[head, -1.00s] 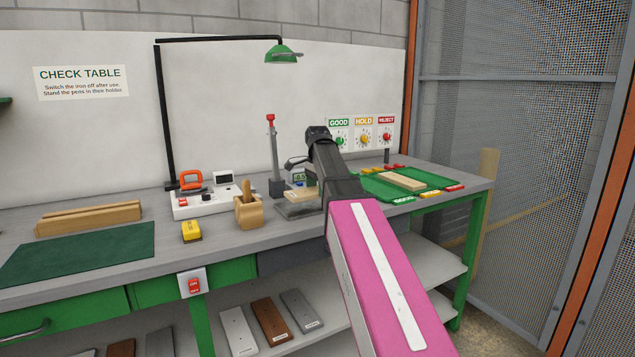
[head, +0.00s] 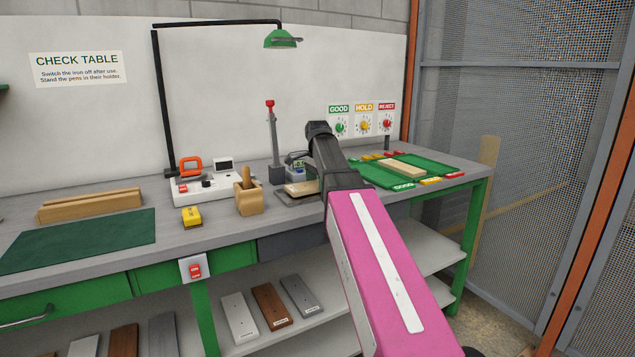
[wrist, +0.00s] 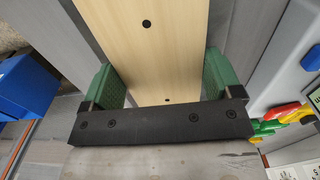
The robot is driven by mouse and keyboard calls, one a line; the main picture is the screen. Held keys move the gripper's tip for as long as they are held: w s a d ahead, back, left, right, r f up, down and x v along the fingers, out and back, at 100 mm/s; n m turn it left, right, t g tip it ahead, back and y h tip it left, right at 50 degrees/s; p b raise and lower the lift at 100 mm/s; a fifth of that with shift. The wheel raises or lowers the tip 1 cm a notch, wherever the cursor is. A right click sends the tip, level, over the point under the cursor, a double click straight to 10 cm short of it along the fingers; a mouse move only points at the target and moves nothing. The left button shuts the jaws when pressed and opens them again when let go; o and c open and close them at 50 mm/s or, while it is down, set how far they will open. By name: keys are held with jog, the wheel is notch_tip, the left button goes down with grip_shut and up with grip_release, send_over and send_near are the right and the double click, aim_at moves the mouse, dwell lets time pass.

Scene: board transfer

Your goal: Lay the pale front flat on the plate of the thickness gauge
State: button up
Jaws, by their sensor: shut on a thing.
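The pale front (wrist: 155,45) is a light wood board with small dark holes, between the green fingers of my gripper (wrist: 160,78) in the wrist view. The gripper is shut on its two long sides. In the head view the front (head: 299,188) lies level at the plate (head: 290,200) of the thickness gauge, on it or just above; I cannot tell whether they touch. The gauge's small display (head: 298,171) stands behind. My arm hides the front's right part and the gripper's fingers in the head view.
A green tray (head: 446,174) with coloured labels holds another pale board (head: 404,168) at the right. A red-topped post (head: 273,140) rises behind.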

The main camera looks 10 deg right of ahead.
jog(key=shift+f, duration=0.25)
jog(key=o, duration=0.8)
jog(key=shift+r, duration=5.4)
